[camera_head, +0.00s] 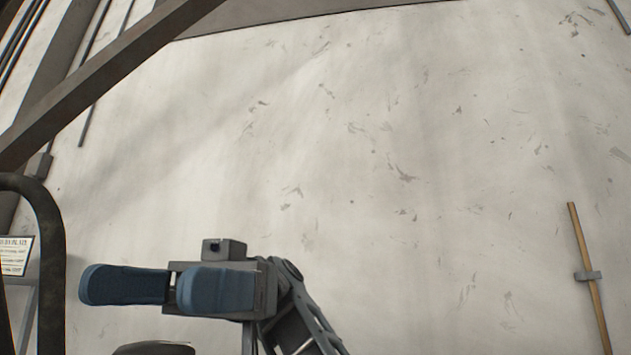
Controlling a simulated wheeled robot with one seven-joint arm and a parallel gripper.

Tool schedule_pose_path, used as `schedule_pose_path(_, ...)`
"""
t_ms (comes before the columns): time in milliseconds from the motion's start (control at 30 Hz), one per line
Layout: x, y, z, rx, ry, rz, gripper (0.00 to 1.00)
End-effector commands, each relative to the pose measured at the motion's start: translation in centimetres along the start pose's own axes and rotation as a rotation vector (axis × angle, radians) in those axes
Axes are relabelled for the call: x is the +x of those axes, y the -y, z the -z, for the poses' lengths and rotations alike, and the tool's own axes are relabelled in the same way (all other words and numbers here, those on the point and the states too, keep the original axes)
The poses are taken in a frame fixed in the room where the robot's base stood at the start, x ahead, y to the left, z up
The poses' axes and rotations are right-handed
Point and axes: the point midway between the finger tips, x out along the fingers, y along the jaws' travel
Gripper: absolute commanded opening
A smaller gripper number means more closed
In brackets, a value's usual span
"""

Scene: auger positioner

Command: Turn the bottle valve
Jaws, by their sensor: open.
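No bottle or valve can be made out in the head view. A dark rounded shape (153,349) is cut off by the bottom edge below the fingers. I cannot tell what it is.
A pale, stained wall (400,150) fills most of the view. A dark slanted beam (100,85) crosses the upper left. A thick dark curved tube (50,250) and a white sign (15,255) are at the left edge. A thin brown pipe (583,250) with a grey clamp is at the right.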

Motion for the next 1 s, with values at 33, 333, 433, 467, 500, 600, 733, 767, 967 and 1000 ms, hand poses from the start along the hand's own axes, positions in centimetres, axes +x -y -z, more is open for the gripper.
schedule_pose_path(33,-0.2,0.9,0.9,-0.005,-0.001,-0.002,0.77)
schedule_pose_path(333,-0.8,6.7,4.3,-0.003,0.000,-0.001,0.77)
schedule_pose_path(433,-1.1,8.4,5.3,-0.003,0.000,-0.001,0.77)
schedule_pose_path(467,-1.1,8.8,5.6,-0.003,0.000,-0.002,0.77)
schedule_pose_path(500,-1.2,9.4,5.9,-0.003,0.001,-0.002,0.77)
schedule_pose_path(600,-1.3,10.5,6.5,-0.001,0.000,-0.001,0.77)
schedule_pose_path(733,-1.4,11.3,7.0,-0.001,0.000,-0.001,0.77)
schedule_pose_path(767,-1.4,11.4,7.1,0.000,0.000,-0.001,0.77)
schedule_pose_path(967,-1.4,11.6,7.1,0.000,0.000,0.000,0.77)
schedule_pose_path(1000,-1.4,11.6,7.1,0.000,0.000,0.000,0.77)
